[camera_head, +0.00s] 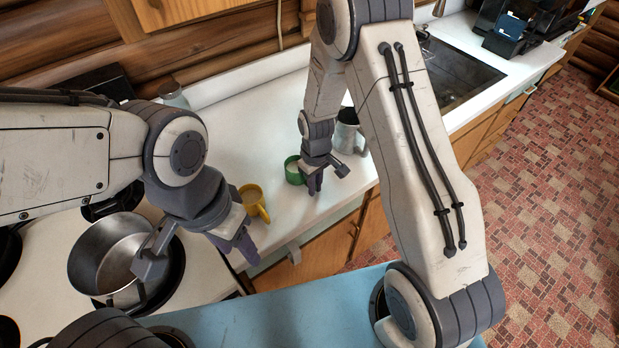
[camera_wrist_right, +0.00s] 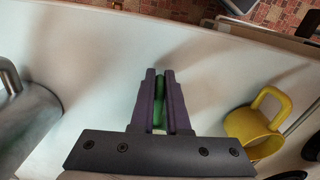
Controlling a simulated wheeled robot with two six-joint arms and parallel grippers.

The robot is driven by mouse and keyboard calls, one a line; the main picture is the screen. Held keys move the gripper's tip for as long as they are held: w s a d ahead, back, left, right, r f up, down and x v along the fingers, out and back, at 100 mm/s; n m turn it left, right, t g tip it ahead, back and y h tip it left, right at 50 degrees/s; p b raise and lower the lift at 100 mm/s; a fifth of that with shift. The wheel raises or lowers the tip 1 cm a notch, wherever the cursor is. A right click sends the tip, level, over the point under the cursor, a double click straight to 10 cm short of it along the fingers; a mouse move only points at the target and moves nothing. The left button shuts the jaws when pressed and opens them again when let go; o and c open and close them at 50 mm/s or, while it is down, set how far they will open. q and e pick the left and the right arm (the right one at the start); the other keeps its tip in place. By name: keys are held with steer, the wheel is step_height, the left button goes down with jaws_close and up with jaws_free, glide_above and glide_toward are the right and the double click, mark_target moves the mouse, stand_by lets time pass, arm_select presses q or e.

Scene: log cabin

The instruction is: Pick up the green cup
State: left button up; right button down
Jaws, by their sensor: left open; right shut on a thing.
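The green cup (camera_head: 293,171) stands on the white counter in the head view, partly hidden by my right gripper. My right gripper (camera_head: 313,182) is at the cup's right side. In the right wrist view, its purple fingers (camera_wrist_right: 161,100) are close together with a narrow strip of the green cup (camera_wrist_right: 158,104) between them, so it is shut on the cup. The rest of the cup is hidden there. I cannot tell whether the cup touches the counter. My left gripper (camera_head: 197,256) is open and empty, between the pot and the yellow mug.
A yellow mug (camera_head: 250,196) stands left of the green cup. A metal pitcher (camera_head: 346,134) stands close behind my right gripper. A steel pot (camera_head: 98,252) sits on the stove at left. The sink (camera_head: 455,75) is at the back right. The counter's front edge (camera_head: 330,217) is near.

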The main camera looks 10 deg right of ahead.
steer(key=shift+r, duration=0.1)
steer(key=r+b, duration=0.1)
steer(key=r, duration=0.1)
steer(key=r+b, duration=0.1)
steer(key=r, duration=0.1)
steer(key=shift+s+d, duration=0.15)
steer(key=shift+d, duration=0.05)
steer(key=s+d+r+b, duration=0.2)
steer(key=s+d+r, duration=0.4)
steer(key=s, duration=0.3)
steer(key=shift+d+r, duration=0.4)
